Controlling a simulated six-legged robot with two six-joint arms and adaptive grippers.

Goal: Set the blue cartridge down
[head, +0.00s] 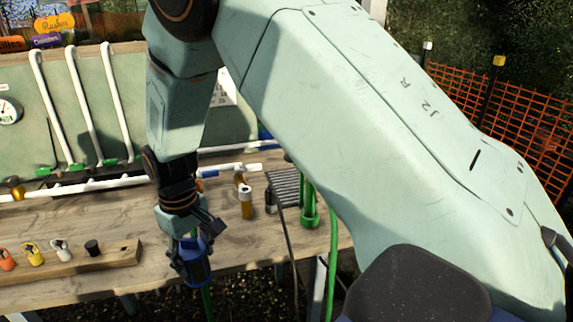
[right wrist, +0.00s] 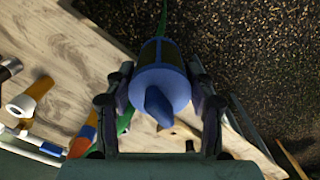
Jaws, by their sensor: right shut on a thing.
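The blue cartridge (head: 192,268) is a dark cylinder with blue ends, held upright or nearly so in my right gripper (head: 190,246). In the right wrist view the cartridge (right wrist: 161,84) sits between the two fingers of the right gripper (right wrist: 160,92), which are shut on it. It shows a round blue rim and a blue pointed top. In the head view it hangs at the front edge of the wooden table (head: 110,221). Whether it touches the table cannot be told. My left gripper is not in view.
A wooden block (head: 80,267) with coloured clips and a black cap lies at the left front. A brown and white cartridge (head: 246,203) stands to the right. White pipes (head: 115,186) run behind. A green hose (head: 334,245) hangs by the table's right end. Dark gravel lies below.

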